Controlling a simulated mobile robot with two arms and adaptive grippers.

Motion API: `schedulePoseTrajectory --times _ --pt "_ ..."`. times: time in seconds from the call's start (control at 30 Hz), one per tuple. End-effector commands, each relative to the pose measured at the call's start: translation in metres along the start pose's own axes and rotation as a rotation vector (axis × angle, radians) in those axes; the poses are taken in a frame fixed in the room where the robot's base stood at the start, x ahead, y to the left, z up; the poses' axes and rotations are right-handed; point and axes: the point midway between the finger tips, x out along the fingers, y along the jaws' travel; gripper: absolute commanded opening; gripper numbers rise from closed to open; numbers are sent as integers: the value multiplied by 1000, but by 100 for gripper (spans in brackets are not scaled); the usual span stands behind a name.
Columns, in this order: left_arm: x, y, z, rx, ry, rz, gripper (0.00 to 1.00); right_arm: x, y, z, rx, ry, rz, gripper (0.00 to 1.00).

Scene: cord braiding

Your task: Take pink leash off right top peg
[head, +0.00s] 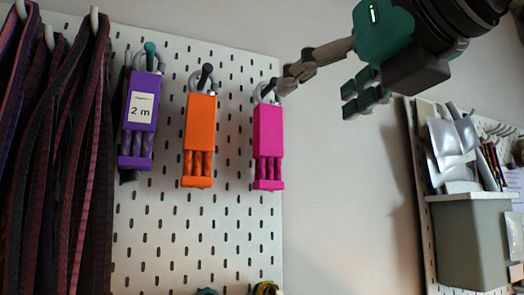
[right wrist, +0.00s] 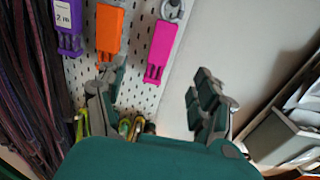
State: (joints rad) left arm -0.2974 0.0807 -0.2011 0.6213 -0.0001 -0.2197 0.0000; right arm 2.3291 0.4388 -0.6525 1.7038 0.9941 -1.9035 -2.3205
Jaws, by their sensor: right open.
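The pink leash (head: 268,147) hangs by a metal ring from the rightmost top peg on the white pegboard, near the board's right edge. My right gripper (head: 316,98) is open and comes in from the upper right. In the head view one fingertip overlaps the pink leash's ring and peg; I cannot tell whether it touches. The other finger is to the right, in front of bare wall. In the right wrist view the pink leash (right wrist: 160,52) appears beyond and between the spread fingers (right wrist: 158,78), with nothing held. My left gripper is not in view.
An orange leash (head: 199,135) and a purple leash (head: 139,120) labelled "2 m" hang to the left of the pink one. Dark straps (head: 60,150) hang further left. A grey-green bin (head: 470,245) stands at the right. The wall between is clear.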

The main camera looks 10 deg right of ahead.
Motion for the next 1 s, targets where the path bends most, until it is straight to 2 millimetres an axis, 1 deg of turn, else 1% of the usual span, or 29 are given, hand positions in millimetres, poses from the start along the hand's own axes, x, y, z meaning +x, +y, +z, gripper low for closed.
schedulePoseTrajectory --times 0.03,0.07,0.17,0.27,0.5,0.6,0.7,0.87,0.97,1.0 --pt "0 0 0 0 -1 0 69 -6 0 4 -15 -8 -3 69" --pt "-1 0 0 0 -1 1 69 -6 0 5 -21 -9 -4 69" --pt "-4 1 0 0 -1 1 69 2 0 7 -27 -8 -4 69" --pt "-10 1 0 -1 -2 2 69 21 0 8 -26 -6 -4 69" --pt "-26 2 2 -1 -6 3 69 74 0 9 -26 -8 -3 69" --pt "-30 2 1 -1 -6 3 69 93 1 8 -25 -9 -3 69" --pt "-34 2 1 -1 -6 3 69 105 0 8 -24 -10 -2 69" --pt "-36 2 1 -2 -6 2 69 115 0 8 -25 -12 -3 69" --pt "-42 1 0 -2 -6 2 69 125 -1 8 -25 -9 -3 69" --pt "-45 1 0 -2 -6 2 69 132 -2 8 -25 -9 -3 69"
